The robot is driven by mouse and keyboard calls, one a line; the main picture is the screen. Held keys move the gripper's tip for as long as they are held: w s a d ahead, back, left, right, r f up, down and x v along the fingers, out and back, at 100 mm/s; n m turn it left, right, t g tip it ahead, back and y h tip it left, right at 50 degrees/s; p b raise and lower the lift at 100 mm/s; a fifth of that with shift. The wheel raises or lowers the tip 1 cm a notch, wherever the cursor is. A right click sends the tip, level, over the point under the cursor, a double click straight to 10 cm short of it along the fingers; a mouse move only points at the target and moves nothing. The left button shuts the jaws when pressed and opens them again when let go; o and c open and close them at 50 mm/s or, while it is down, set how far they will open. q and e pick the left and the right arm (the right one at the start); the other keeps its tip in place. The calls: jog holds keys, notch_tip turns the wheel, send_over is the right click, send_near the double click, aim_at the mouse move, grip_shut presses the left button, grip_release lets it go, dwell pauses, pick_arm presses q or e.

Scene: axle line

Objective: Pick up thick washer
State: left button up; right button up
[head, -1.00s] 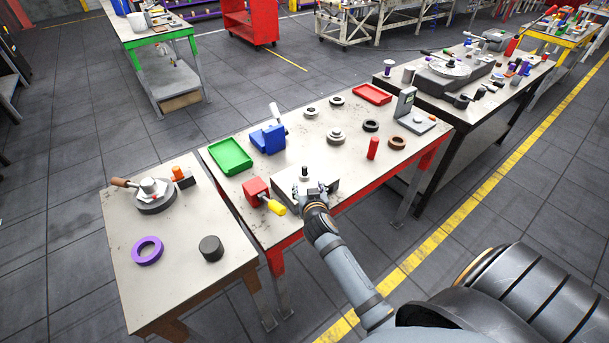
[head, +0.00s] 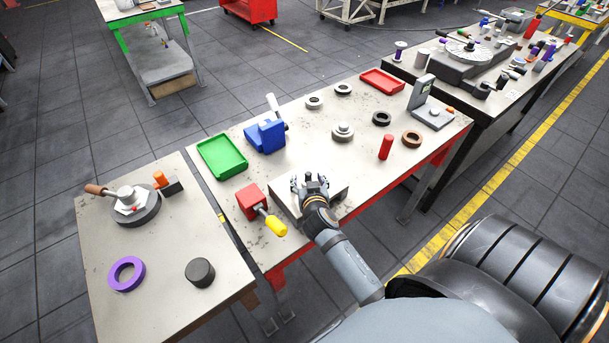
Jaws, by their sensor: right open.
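Several washer-like rings lie on the middle table; I cannot tell for sure which is the thick washer. They are a light grey ring (head: 314,103), a dark grey ring (head: 343,89), a black ring (head: 382,119), a brown ring (head: 411,139) and a grey stepped ring piece (head: 343,132). My right gripper (head: 309,181) is open over the flat metal block (head: 286,203) at the table's front edge, apart from all these rings. It hides part of the block, including its dark peg. My left gripper is not in view.
The middle table also holds a green tray (head: 222,156), blue vise (head: 266,137), red block with yellow handle (head: 252,202), red cylinder (head: 386,147), red tray (head: 382,82) and gauge stand (head: 424,100). The left table has a purple ring (head: 126,275) and dark cylinder (head: 200,272).

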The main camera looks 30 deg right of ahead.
jog(key=shift+f+v, duration=0.2)
jog(key=shift+v, duration=0.9)
jog(key=c, duration=0.8)
jog(key=shift+w+f, duration=0.1)
jog(key=shift+f, duration=0.05)
jog(key=shift+c, duration=1.1)
jog(key=shift+d, duration=0.1)
jog(key=shift+c, duration=1.2)
jog(key=shift+r, duration=0.35)
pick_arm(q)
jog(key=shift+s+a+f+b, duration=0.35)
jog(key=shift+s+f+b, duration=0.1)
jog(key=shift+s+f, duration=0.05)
pick_arm(e)
notch_tip(320, 180, up, 10)
jog(key=shift+f, duration=0.25)
